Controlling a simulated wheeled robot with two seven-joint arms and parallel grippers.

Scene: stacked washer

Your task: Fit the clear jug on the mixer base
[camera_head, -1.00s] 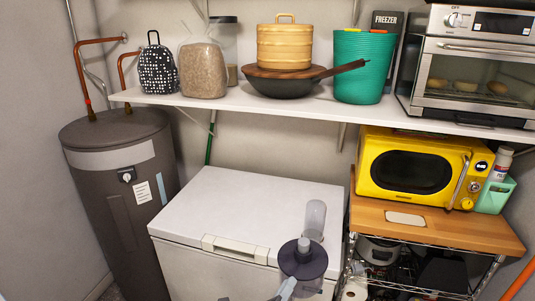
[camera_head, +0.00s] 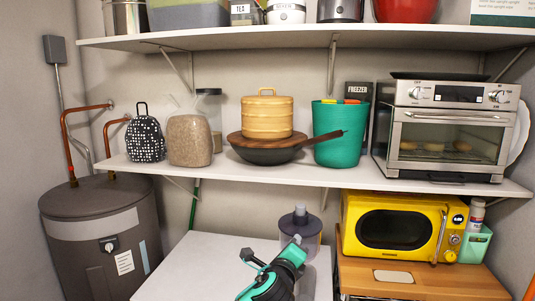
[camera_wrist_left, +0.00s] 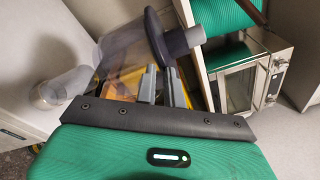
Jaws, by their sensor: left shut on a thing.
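The clear jug (camera_head: 303,243) has a dark lid with a grey knob. It is held above the white chest freezer, in front of the wall below the shelf. My left gripper (camera_head: 294,241) is shut on it from the near side. In the left wrist view the jug's clear body (camera_wrist_left: 122,50) leans across the picture with its lid (camera_wrist_left: 156,38) on the right, and the two fingers (camera_wrist_left: 164,82) reach to it. The exact grip point is hard to see. I cannot make out the mixer base. My right gripper is not in view.
The white freezer top (camera_head: 205,262) lies below. A clear cylinder (camera_wrist_left: 55,92) shows in the left wrist view. A yellow microwave (camera_head: 395,228) stands on a wooden rack top at right. The middle shelf (camera_head: 330,177) carries a pan, a green bin and a toaster oven (camera_head: 440,130).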

